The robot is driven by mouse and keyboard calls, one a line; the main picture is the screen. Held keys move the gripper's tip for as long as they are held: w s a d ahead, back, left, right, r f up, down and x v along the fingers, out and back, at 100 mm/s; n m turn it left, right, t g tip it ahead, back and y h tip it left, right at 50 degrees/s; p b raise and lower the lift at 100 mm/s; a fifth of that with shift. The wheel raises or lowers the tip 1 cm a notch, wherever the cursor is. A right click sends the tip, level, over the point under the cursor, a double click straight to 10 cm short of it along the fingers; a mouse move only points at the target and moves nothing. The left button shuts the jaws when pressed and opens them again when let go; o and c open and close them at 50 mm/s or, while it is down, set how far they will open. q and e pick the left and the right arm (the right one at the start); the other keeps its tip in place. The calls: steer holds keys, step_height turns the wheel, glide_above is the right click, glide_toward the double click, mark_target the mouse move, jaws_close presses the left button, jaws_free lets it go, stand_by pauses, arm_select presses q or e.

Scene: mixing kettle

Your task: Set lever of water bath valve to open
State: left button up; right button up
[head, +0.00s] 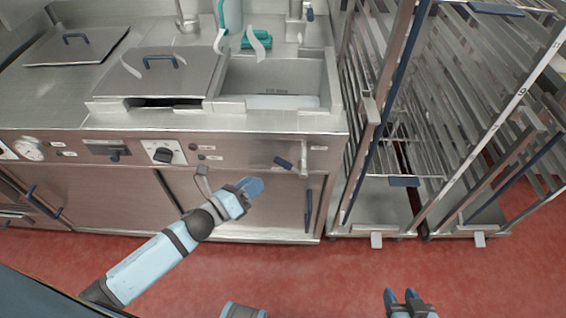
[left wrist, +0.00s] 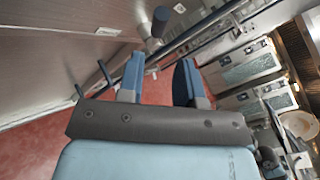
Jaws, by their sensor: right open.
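The blue lever (head: 283,162) that looks like the water bath valve's sits on the steel front panel, below the open basin (head: 270,78). In the head view it is slightly tilted, its right end lower. My left gripper (head: 252,187) is below and left of it, apart from it. In the left wrist view my left gripper (left wrist: 160,82) shows two blue fingers with an empty gap. A blue handle (left wrist: 160,20), probably this lever, is beyond the fingertips. My right gripper (head: 402,296) is open and empty, low over the red floor, far from the lever.
A vertical cabinet handle (head: 308,210) stands out right of my left gripper. Wire rack trolleys (head: 400,180) stand at the right. Red floor is clear in front.

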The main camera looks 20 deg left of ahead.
mark_target(283, 163)
arm_select(q)
steer(key=x, duration=1)
steer(key=shift+w+d, duration=0.2)
steer(key=shift+w, duration=0.1)
jaws_close()
